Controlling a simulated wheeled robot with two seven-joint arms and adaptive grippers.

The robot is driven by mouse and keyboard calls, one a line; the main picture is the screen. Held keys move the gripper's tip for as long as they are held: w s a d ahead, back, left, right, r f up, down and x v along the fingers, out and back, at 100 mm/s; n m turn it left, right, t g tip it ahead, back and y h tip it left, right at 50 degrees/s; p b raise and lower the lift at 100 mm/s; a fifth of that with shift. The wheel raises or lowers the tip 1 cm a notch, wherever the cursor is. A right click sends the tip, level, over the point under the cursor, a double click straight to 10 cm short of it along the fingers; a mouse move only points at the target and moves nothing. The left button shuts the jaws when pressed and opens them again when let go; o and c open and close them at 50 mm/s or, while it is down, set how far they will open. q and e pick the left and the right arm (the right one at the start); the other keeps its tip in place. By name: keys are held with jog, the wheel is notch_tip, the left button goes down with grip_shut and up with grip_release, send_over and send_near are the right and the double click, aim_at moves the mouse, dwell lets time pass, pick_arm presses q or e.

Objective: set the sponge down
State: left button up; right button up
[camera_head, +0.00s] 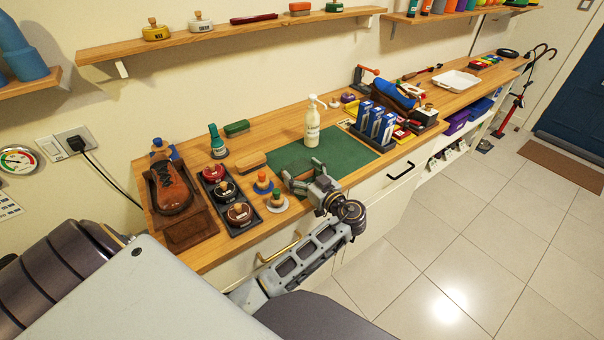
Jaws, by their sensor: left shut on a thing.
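My left gripper (302,178) is low over the near left part of the green mat (345,149) on the wooden counter. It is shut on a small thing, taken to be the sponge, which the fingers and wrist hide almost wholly. I cannot tell whether it touches the mat. My right gripper is not in view.
A white pump bottle (312,122) stands on the mat. Left of the gripper are round-handled daubers (277,201), a brush (250,162), a dark tray of tins (228,194) and a brown shoe (171,188). Blue-and-white boxes (376,124) stand to the right. The mat's right part is clear.

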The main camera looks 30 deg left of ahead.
pick_arm(q)
jog(key=shift+f, duration=0.1)
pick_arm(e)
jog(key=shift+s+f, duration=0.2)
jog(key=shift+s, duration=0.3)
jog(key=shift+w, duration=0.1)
pick_arm(q)
jog(key=shift+f, duration=0.1)
jog(key=o, duration=0.6)
jog(key=shift+c, duration=0.2)
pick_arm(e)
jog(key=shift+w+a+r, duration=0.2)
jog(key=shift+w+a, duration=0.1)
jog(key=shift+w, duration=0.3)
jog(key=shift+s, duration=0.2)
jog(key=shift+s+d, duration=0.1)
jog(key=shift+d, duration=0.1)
